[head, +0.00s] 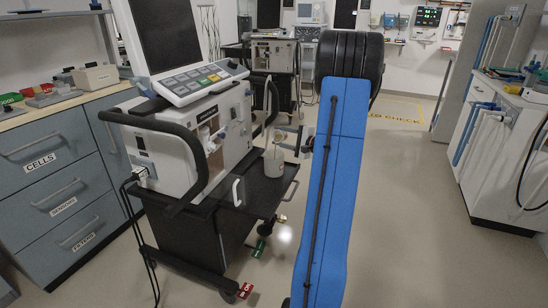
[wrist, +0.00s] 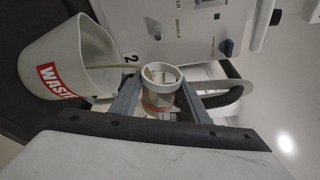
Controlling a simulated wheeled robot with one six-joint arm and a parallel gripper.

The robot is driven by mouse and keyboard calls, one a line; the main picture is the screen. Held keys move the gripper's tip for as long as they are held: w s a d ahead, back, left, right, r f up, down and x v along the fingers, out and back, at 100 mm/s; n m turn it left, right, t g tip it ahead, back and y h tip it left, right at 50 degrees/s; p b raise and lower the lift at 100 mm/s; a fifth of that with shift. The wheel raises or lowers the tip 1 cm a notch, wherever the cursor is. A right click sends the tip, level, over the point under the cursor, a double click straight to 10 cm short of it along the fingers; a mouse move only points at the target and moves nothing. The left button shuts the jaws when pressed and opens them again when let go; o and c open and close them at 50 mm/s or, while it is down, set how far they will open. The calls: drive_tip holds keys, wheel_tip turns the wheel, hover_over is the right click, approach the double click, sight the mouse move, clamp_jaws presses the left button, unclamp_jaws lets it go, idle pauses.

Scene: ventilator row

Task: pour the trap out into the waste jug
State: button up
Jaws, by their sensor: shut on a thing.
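The waste jug (wrist: 42,72), white with a red WASTE label, stands on the ventilator cart's shelf; it also shows in the head view (head: 273,163). My gripper (wrist: 161,96) is shut on the trap (wrist: 162,75), a small clear cup with a white rim and a reddish band. In the head view the trap (head: 287,141) is tipped above the jug, towards its mouth. A thin tan streak (wrist: 122,66) runs from the trap's mouth to the jug and looks like liquid pouring. The level inside the jug is hidden. My blue arm partly hides the gripper in the head view.
The ventilator (head: 190,145) with its dark handle rails is close beside the jug, left of my gripper. The cart shelf (head: 262,197) lies below. Grey drawers (head: 60,185) stand at the left and a white unit (head: 495,150) at the right. The floor between is free.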

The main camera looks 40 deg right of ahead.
drive_tip(key=shift+f, duration=0.1)
drive_tip(key=shift+s+a+r+n+t+p, duration=0.1)
drive_tip(key=shift+s+a+n+t+p, duration=0.1)
drive_tip(key=shift+a+n, duration=0.2)
drive_tip(key=shift+s+a+r+n+t+p, duration=0.15)
drive_tip(key=shift+a+n, duration=0.15)
drive_tip(key=shift+n, duration=0.2)
idle(0.8)
drive_tip(key=shift+a+r+n+t+p, duration=0.1)
drive_tip(key=shift+a+n+t+p, duration=0.1)
drive_tip(key=shift+n, duration=0.5)
drive_tip(key=shift+a+r+n+t+p, duration=0.1)
drive_tip(key=shift+n+p, duration=0.05)
drive_tip(key=shift+n, duration=0.55)
idle(1.3)
drive_tip(key=m, duration=0.2)
drive_tip(key=m+g, duration=0.1)
drive_tip(key=shift+w+d+f, duration=0.1)
drive_tip(key=shift+d+f, duration=0.15)
drive_tip(key=shift+d, duration=0.1)
drive_tip(key=shift+w+d+f+m, duration=0.1)
drive_tip(key=shift+d+m, duration=0.2)
drive_tip(key=shift+c, duration=0.5)
drive_tip(key=shift+d, duration=0.1)
